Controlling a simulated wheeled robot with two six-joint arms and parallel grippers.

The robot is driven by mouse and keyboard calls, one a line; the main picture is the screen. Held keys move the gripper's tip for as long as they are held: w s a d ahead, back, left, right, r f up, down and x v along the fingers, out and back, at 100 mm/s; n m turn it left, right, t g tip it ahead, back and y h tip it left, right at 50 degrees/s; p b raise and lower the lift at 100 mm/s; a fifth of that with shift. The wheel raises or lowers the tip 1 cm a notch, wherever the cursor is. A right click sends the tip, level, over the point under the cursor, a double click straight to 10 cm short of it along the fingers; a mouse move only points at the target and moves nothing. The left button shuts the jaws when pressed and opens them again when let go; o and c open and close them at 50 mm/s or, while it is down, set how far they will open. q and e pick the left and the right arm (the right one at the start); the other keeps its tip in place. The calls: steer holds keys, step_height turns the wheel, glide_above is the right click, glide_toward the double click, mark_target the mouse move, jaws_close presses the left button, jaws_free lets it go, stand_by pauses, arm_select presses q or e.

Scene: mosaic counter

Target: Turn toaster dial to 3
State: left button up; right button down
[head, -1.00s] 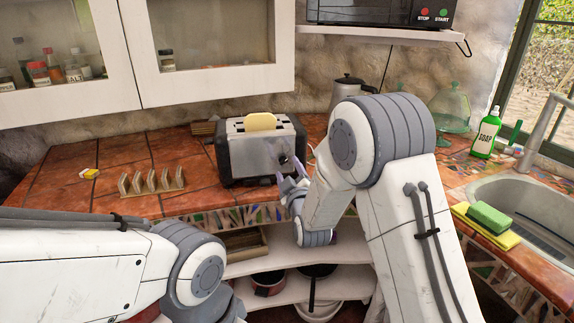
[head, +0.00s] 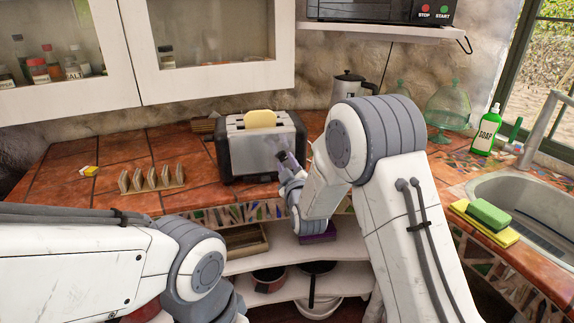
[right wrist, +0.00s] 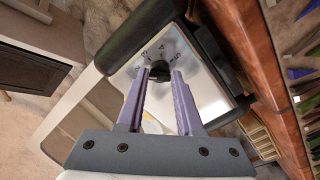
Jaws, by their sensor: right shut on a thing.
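The black and silver toaster (head: 248,155) stands on the tiled counter with a pale bread slice (head: 260,120) in its top. My right gripper (head: 284,157) is at the right part of its front face and covers the dial in the head view. In the right wrist view, the two purple fingers (right wrist: 162,74) are shut on the dark dial (right wrist: 160,70), one on each side.
A wooden rack (head: 150,180) stands left of the toaster. A metal pot (head: 347,92) and glass domes (head: 447,108) stand behind my right arm. A shelf with pans (head: 270,278) lies below the counter edge. The counter left of the toaster is mostly clear.

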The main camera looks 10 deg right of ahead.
steer(key=m+b, duration=0.3)
steer(key=b, duration=0.1)
steer(key=shift+f+m, duration=0.2)
steer(key=shift+m, duration=0.2)
steer(key=shift+a+m+b, duration=0.1)
steer(key=shift+m+b, duration=0.95)
steer(key=shift+m, duration=0.15)
steer(key=shift+r+m+b, duration=0.1)
steer(key=shift+m+b, duration=0.85)
steer(key=shift+m, duration=0.25)
steer(key=c, duration=0.5)
jaws_free()
steer(key=shift+c, duration=0.2)
steer(key=shift+s, duration=0.15)
steer(key=s+b, duration=0.1)
steer(key=s, duration=0.9)
steer(key=shift+d, duration=0.45)
